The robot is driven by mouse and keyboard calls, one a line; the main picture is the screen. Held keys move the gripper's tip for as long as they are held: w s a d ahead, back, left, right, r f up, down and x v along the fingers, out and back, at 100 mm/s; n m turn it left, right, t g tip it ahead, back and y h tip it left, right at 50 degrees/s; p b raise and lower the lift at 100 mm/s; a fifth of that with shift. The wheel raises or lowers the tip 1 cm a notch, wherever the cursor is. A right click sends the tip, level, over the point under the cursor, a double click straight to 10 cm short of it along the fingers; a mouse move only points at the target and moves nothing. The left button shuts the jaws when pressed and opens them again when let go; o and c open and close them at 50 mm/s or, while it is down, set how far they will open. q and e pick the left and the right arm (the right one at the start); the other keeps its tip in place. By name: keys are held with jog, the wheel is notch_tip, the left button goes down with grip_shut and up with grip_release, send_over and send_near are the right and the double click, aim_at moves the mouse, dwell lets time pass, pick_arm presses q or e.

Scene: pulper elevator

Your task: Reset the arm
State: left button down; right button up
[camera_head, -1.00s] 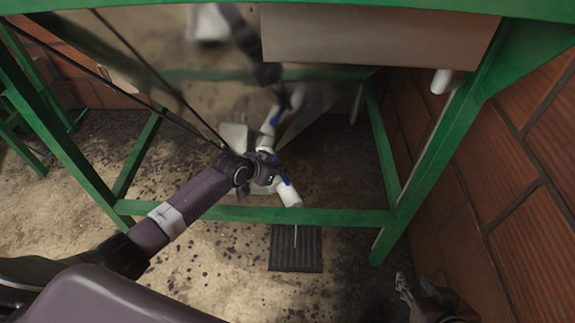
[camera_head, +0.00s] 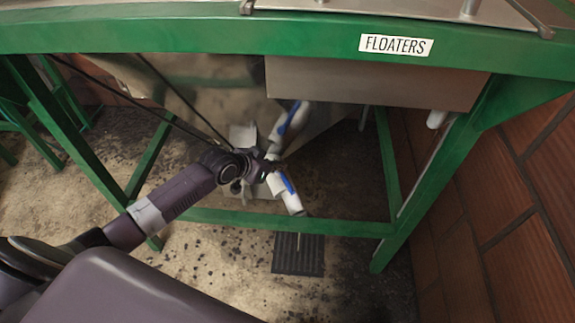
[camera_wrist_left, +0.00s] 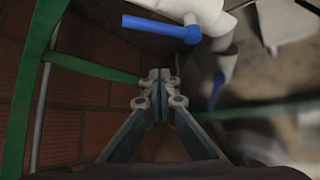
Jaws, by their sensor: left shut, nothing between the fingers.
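My left arm comes in from the left, and its gripper (camera_head: 272,165) is under the green-framed machine, beside a white pipe (camera_head: 290,203) with blue valve handles. In the left wrist view the gripper's fingers (camera_wrist_left: 158,85) meet at the tips, shut and empty. The white pipe (camera_wrist_left: 205,14) with a blue handle (camera_wrist_left: 160,28) shows beyond the fingertips, apart from them. In the head view the wrist hides part of the pipe. My right gripper is not in view.
A green frame (camera_head: 290,226) with legs and a low crossbar surrounds the left gripper. A steel box (camera_head: 370,85) hangs above, below a "FLOATERS" label (camera_head: 396,46). A brick wall (camera_head: 510,190) stands on the right. A dark floor grate (camera_head: 298,255) lies below the pipe.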

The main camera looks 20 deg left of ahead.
pick_arm(q)
jog(key=shift+s+a+r, duration=0.25)
jog(key=shift+s+r, duration=0.05)
jog(key=shift+r, duration=0.05)
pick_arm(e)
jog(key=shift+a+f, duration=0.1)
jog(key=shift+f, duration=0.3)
